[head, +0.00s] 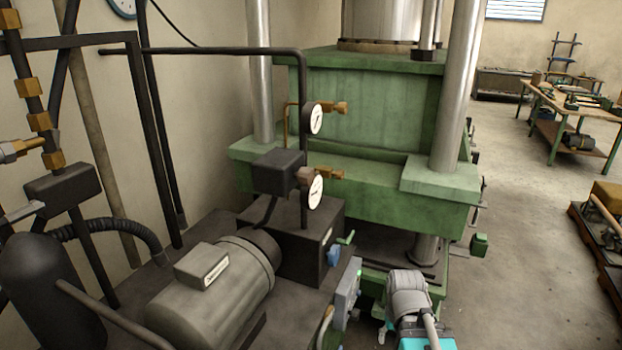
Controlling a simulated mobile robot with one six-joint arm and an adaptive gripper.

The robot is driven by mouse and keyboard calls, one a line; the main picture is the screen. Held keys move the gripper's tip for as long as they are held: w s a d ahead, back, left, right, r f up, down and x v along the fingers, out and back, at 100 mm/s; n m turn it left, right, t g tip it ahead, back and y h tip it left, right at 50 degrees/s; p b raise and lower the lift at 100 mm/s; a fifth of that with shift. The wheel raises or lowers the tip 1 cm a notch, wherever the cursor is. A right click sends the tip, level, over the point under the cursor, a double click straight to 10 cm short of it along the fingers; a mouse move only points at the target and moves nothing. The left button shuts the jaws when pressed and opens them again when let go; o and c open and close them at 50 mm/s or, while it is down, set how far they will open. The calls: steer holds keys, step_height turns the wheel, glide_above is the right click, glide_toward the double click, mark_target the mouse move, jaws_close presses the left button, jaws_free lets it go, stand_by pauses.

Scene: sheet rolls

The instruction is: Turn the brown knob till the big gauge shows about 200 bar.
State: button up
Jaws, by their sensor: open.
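A small brown knob (303,176) sticks out from the right side of a dark box (274,171) on the pump unit. Two round white gauges are on the black vertical pipe, an upper one (316,118) and a lower one (315,191) just below the knob. Both are seen at a slant. Their needles and numbers are too small to read, and I cannot tell which is the big one. My arm shows at the bottom, right of the pump unit, well below the knob and apart from it. I do not see my gripper's fingers.
A grey motor (215,290) and a dark block (300,240) with a blue part (333,255) stand below the gauges. Brass fittings (336,107) jut out beside them. The green press (370,110) stands behind. Open floor (530,250) lies to the right.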

steer(key=o, duration=0.4)
steer(key=shift+w+a+r, duration=0.25)
steer(key=shift+c, duration=0.2)
steer(key=n+t+y+p, duration=0.6)
steer(key=n+y+p, duration=0.7)
steer(key=n+y, duration=0.3)
glide_toward(312, 178)
steer(key=shift+s+d+f+m+y, duration=0.15)
steer(key=shift+s+d+f+y, duration=0.1)
steer(key=shift+d, duration=0.35)
steer(key=shift+s+d+f+m+y, duration=0.15)
steer(key=shift+s+d+y, duration=0.1)
steer(key=shift+d, duration=0.35)
steer(key=x, duration=1.4)
steer(key=shift+d, duration=0.1)
